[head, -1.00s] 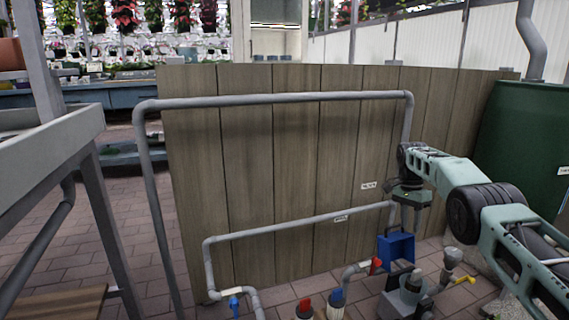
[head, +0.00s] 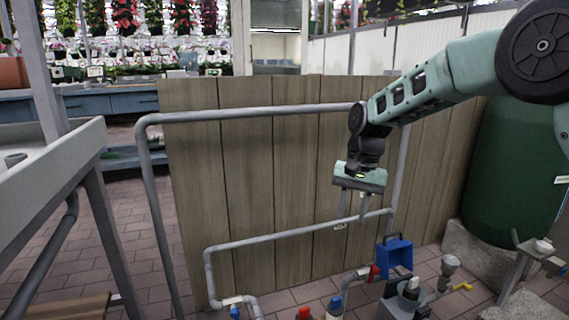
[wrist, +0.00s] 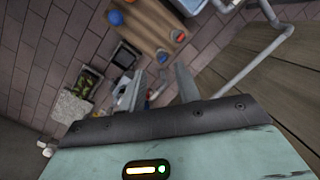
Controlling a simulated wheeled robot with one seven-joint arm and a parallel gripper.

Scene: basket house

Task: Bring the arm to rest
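My gripper (head: 352,207) hangs from my raised arm in front of the wooden panel in the head view, fingers pointing down. The two fingers stand apart with nothing between them. In the wrist view the fingers (wrist: 161,90) are also spread, with the floor and objects far below. My gripper touches nothing that I can see.
A grey pipe frame (head: 265,112) runs close by my gripper, before the wooden panel (head: 245,160). A green tank (head: 515,165) is at right, a white bench (head: 60,160) at left.

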